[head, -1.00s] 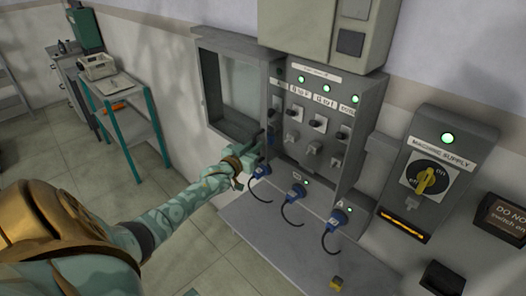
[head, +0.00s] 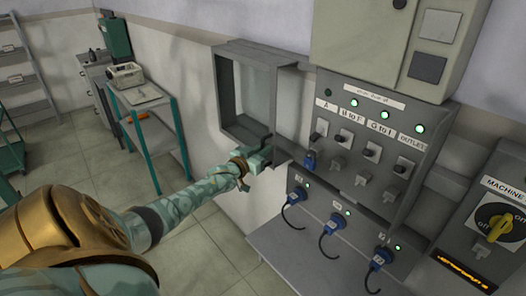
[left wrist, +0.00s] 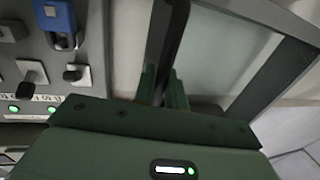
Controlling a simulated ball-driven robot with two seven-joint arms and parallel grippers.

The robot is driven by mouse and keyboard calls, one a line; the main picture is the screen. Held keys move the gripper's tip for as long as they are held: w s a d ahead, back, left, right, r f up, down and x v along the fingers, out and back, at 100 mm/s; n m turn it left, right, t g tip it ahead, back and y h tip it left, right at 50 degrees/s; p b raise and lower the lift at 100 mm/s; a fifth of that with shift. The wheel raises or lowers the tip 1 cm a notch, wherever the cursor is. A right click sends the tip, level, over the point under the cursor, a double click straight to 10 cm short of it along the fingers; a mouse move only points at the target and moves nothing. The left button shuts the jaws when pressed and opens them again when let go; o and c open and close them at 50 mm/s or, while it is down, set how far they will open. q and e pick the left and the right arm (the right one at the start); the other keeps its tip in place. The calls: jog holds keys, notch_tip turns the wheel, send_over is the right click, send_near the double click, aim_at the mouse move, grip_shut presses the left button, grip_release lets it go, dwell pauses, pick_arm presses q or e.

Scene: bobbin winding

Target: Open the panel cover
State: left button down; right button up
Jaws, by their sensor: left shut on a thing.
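The panel cover (head: 226,95) is a grey frame with a clear window. It stands swung out to the left of the grey switch panel (head: 345,186), whose switches are exposed. My left gripper (head: 266,152) is at the cover's lower right corner. In the left wrist view my left gripper (left wrist: 164,90) is shut on the dark bar handle (left wrist: 175,35), with the cover's frame (left wrist: 275,80) and window behind it. The fingertips are partly hidden by the gripper body. My right gripper is not in view.
Blue plugs (head: 336,222) with cables hang along the panel's lower part, above a grey ledge (head: 275,245). A machine supply box (head: 470,240) is at the right. A teal-legged trolley (head: 180,135) stands left, with open floor before it.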

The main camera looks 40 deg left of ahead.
pick_arm(q)
jog(key=c, duration=1.6)
grip_release()
jog(key=shift+o, duration=0.2)
jog(key=s+d+p, duration=0.2)
jog(key=s, duration=1.4)
jog(key=shift+s, duration=0.1)
